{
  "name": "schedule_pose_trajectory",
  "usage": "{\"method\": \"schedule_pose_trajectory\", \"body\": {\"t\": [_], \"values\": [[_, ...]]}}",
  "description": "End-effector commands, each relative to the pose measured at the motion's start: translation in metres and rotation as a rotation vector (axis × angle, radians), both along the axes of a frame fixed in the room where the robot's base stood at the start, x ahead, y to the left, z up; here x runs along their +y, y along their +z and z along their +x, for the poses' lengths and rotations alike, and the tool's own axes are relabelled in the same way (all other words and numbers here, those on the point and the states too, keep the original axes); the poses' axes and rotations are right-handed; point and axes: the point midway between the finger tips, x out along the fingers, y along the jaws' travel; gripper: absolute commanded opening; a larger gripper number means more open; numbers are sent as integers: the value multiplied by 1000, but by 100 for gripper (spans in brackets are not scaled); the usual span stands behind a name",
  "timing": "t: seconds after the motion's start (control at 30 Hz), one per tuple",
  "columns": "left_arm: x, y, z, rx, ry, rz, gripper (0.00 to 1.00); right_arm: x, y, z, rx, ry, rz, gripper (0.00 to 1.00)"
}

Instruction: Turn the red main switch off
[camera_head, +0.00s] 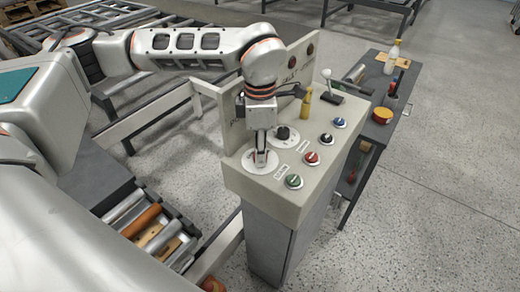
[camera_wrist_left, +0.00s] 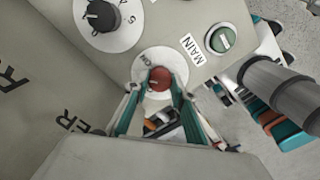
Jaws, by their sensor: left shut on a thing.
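The red main switch (camera_head: 260,157) is a round knob on a white dial plate at the near left corner of the grey control panel (camera_head: 235,180). In the left wrist view the red knob (camera_wrist_left: 160,78) sits between the two fingertips, with "ON" lettering on the plate's upper left. My left gripper (camera_head: 261,153) points down and is shut on this knob; its fingers (camera_wrist_left: 160,92) show on both sides of it. The "MAIN" label (camera_wrist_left: 192,48) lies beside the dial. The gripper partly hides the knob in the head view. My right gripper is not in view.
A white-balled lever (camera_head: 326,75) and yellow object (camera_head: 304,105) stand behind. A dark side table (camera_head: 402,88) is at right; rollers (camera_head: 145,220) lie left.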

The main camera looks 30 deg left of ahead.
Motion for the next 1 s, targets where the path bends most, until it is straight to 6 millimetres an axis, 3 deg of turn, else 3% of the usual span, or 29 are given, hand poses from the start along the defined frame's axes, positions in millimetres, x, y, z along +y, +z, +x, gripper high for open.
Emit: {"method": "schedule_pose_trajectory", "body": {"t": [0.6,1.0], "values": [[0,0,0,0,574,0,3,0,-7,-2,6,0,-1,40],[0,1,0,0,828,0,3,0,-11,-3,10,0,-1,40]]}}
